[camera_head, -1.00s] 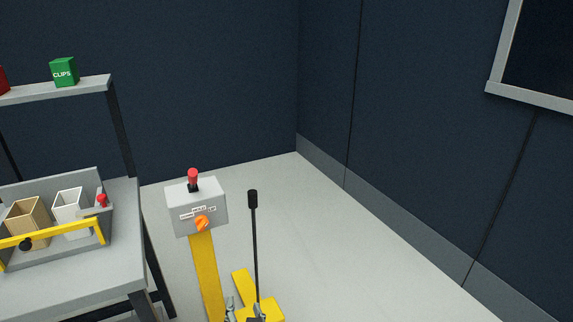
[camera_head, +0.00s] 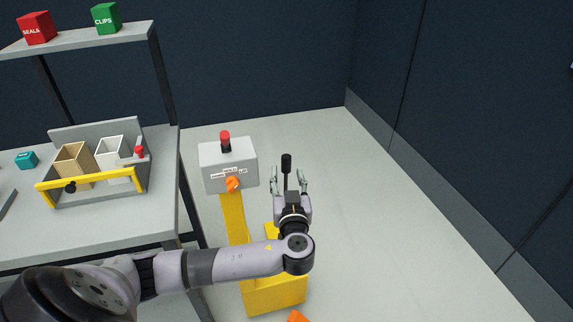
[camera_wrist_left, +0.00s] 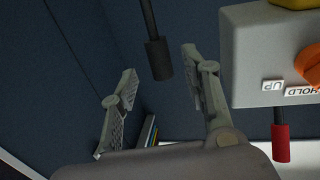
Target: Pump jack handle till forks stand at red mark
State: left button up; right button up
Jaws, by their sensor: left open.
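The jack handle is a thin black lever with a thick dark grip (camera_head: 286,163) at its top, standing up beside the grey control box. My left gripper (camera_head: 288,182) is open, with its two fingers on either side of the handle in the head view. In the left wrist view the grip (camera_wrist_left: 158,58) hangs between the open fingertips (camera_wrist_left: 160,75), not clamped. The grey control box (camera_head: 228,165) sits on a yellow post (camera_head: 232,215) and has an orange knob (camera_head: 233,184) and a red-topped lever (camera_head: 225,140). Forks and red mark cannot be made out. My right gripper is not in view.
A grey bench (camera_head: 110,225) stands at the left, with a yellow-barred tray (camera_head: 95,182) holding bins. A shelf (camera_head: 75,38) above it holds a red box (camera_head: 37,28) and a green box (camera_head: 106,17). The floor to the right is clear.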

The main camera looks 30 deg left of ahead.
aim_at(286, 168)
pick_arm(q)
jog(key=x, duration=0.5)
jog(key=shift+w+a, duration=0.25)
jog(key=shift+c, duration=0.4)
grip_shut()
jog(key=shift+f+b, duration=0.1)
jog(key=shift+b, duration=0.2)
